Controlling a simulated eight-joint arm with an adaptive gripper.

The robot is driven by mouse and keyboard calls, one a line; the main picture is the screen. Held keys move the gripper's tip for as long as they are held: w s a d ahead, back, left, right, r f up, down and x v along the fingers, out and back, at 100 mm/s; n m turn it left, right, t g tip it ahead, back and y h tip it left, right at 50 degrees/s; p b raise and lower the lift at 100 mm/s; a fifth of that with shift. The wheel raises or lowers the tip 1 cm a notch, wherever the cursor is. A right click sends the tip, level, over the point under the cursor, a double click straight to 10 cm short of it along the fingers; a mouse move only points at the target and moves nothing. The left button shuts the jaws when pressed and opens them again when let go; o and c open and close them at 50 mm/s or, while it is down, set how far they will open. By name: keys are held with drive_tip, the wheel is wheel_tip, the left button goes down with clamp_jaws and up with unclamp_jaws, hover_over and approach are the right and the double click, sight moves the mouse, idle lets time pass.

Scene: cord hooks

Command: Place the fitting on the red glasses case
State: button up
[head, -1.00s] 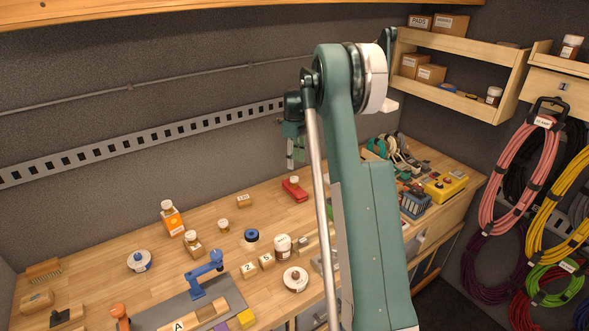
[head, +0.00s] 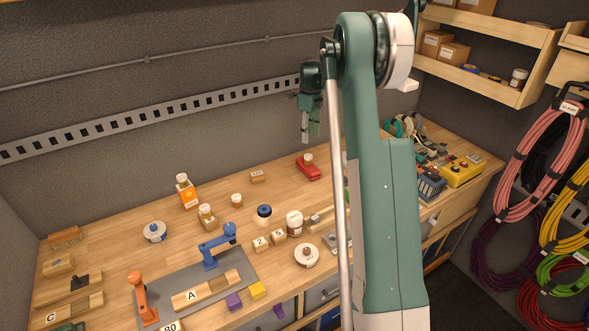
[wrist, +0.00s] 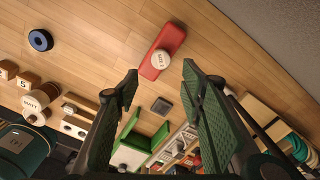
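The red glasses case (head: 310,173) lies flat near the back of the bench. A small round-topped white and tan piece (head: 308,157) stands on it. In the wrist view the case (wrist: 172,38) is beyond the fingertips, with the labelled round piece (wrist: 160,60) on its nearer end. I cannot tell for sure that this piece is the fitting. My gripper (head: 309,139) hangs above the case, apart from it. In the wrist view my gripper (wrist: 160,72) has its two fingers spread wide, with nothing held between them.
A dark blue ring (wrist: 40,40) and several jars and lettered blocks stand left of the case. A small dark square (wrist: 162,106) lies close to it. A blue basket (head: 431,186) and yellow box (head: 461,173) are at the right. Bare wood surrounds the case's left side.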

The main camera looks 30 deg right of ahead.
drive_tip(key=s+a+r+n+t, duration=0.2)
drive_tip(key=s+a+r+n, duration=0.5)
drive_tip(key=s+a+r, duration=0.45)
drive_tip(key=s+a+r+n+t, duration=0.1)
drive_tip(key=s+a+r+n, duration=0.65)
drive_tip(key=a, duration=0.65)
drive_tip(key=s+a+n+t, duration=0.2)
drive_tip(key=s+a+n, duration=0.6)
drive_tip(key=s, duration=0.7)
drive_tip(key=s+a+f+n+t, duration=0.1)
drive_tip(key=s+a+f+n, duration=0.2)
drive_tip(key=s, duration=0.4)
drive_tip(key=s+a+f+n+t, duration=0.1)
drive_tip(key=s+a+f+n, duration=0.2)
drive_tip(key=s, duration=0.5)
drive_tip(key=shift+a+n, duration=0.65)
drive_tip(key=shift+a, duration=0.35)
